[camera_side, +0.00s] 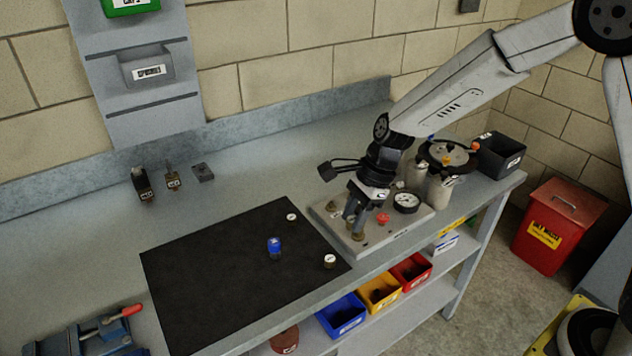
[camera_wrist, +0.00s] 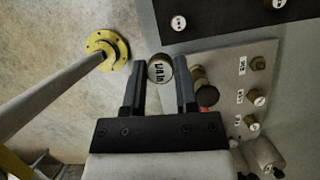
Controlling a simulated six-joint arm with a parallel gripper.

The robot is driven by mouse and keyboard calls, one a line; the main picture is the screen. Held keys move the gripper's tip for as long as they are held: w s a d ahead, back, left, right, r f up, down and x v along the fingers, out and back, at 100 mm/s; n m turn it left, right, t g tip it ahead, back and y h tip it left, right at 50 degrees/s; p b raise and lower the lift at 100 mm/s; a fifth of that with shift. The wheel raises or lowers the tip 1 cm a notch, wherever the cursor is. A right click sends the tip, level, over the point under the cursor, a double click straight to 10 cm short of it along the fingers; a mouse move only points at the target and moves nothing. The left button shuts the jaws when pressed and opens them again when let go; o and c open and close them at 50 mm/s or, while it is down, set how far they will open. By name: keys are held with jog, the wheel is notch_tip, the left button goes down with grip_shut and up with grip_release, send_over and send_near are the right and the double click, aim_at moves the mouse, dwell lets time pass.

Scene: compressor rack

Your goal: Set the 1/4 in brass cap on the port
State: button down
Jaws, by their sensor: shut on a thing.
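My gripper (camera_side: 353,218) points down over the front part of the grey port plate (camera_side: 385,238). In the wrist view its two dark fingers (camera_wrist: 160,82) are closed on the brass cap (camera_wrist: 160,68), whose pale top carries a black label. A brass fitting with a dark round end (camera_wrist: 205,90) stands just right of the right finger. Three labelled brass ports, one of them here (camera_wrist: 257,63), line the plate further right. In the side view brass shows under the fingertips; I cannot tell whether the cap touches a port.
A black mat (camera_side: 215,275) holds a blue-topped part (camera_side: 274,247), a white-topped brass cap (camera_side: 330,261) and a small white disc (camera_side: 291,217). A gauge (camera_side: 405,202) and a red knob (camera_side: 383,219) are close right of my gripper. Coloured bins (camera_side: 380,292) sit below the bench edge.

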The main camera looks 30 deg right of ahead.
aim_at(326, 206)
jog(key=w+d+f+m, duration=0.1)
jog(key=w+d+m, duration=0.1)
jog(key=w, duration=0.3)
jog(key=w+d+f+m+t, duration=0.1)
jog(key=w+d, duration=0.1)
jog(key=w, duration=0.4)
jog(key=w+d+f+m+t, duration=0.1)
jog(key=w+d+m, duration=0.1)
jog(key=w, duration=0.3)
jog(key=shift+w+d+f+m+h, duration=0.15)
jog(key=shift+d+f+m+h, duration=0.15)
jog(key=shift+d+f, duration=0.15)
jog(key=shift+f, duration=0.15)
jog(key=shift+f, duration=1.8)
jog(key=shift+f, duration=1.05)
grip_release()
jog(key=shift+r, duration=0.1)
jog(key=shift+r, duration=3.4)
